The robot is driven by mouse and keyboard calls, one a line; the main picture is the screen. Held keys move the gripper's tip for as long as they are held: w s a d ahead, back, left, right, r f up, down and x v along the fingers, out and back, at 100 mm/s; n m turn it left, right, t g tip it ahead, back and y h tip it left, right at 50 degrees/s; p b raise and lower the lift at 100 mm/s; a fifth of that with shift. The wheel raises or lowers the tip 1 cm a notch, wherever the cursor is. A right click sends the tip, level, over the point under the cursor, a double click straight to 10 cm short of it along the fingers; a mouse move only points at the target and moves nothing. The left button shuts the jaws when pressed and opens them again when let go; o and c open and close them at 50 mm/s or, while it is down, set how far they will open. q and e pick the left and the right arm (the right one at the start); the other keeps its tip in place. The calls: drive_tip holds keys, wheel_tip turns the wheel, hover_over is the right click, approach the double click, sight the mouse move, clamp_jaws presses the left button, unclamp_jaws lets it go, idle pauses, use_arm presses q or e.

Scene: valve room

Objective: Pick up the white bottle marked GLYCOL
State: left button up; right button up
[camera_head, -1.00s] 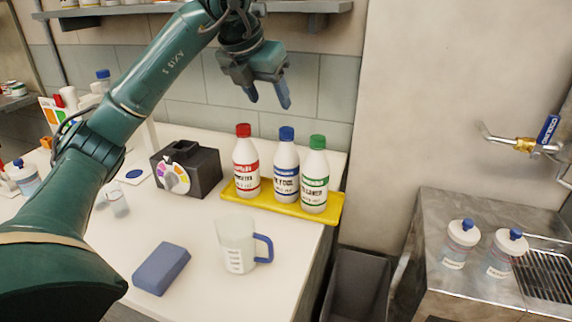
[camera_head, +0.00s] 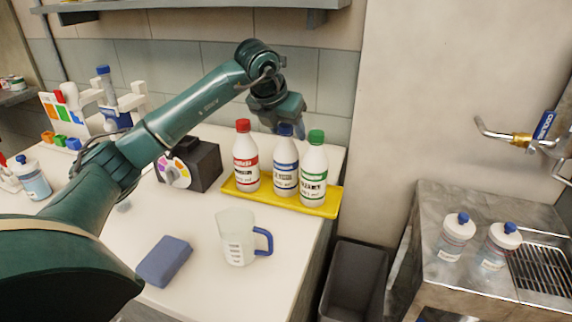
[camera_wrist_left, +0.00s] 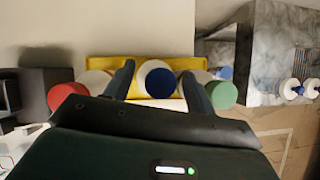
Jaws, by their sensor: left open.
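Three white bottles stand upright in a row on a yellow tray (camera_head: 232,190): one with a red cap (camera_head: 245,160), one with a blue cap (camera_head: 285,172), one with a green cap (camera_head: 314,175). Their labels are too small to read surely, so I cannot tell which says GLYCOL. My left gripper (camera_head: 287,122) is open, just at the top of the blue-capped bottle. In the left wrist view the blue cap (camera_wrist_left: 161,82) lies between its two fingers (camera_wrist_left: 157,76); contact is not clear. My right gripper is not in view.
A clear measuring jug (camera_head: 237,245) and blue sponge (camera_head: 164,262) lie in front of the tray. A black box with a coloured dial (camera_head: 188,165) stands left of it. Two blue-capped bottles (camera_head: 456,235) (camera_head: 497,246) stand on the metal sink unit at right.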

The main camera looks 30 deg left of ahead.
use_arm(q)
clamp_jaws()
idle(0.7)
